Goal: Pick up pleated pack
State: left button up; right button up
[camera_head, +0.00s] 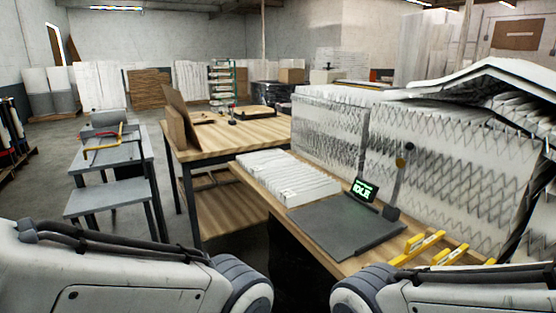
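A white pleated pack (285,176) lies flat on the wooden bench (262,192), with its folds running across it. Its near side touches or almost touches a dark grey plate. Neither gripper shows. Only links of my left and right arms enter at the bottom left and bottom right, apart from the pack.
The dark grey plate (335,226) bears a small display (364,190) reading IDLE. Yellow tools (428,245) lie at the bench's right. A tall bank of white zigzag-folded material (400,150) stands behind. Another wooden table (225,138) and a grey stepped stand (112,195) are at left.

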aim_at(268, 161)
jog(key=u, duration=0.05)
jog(key=i, duration=0.6)
jog(key=u, duration=1.25)
jog(key=i, duration=3.25)
jog(key=z, duration=1.5)
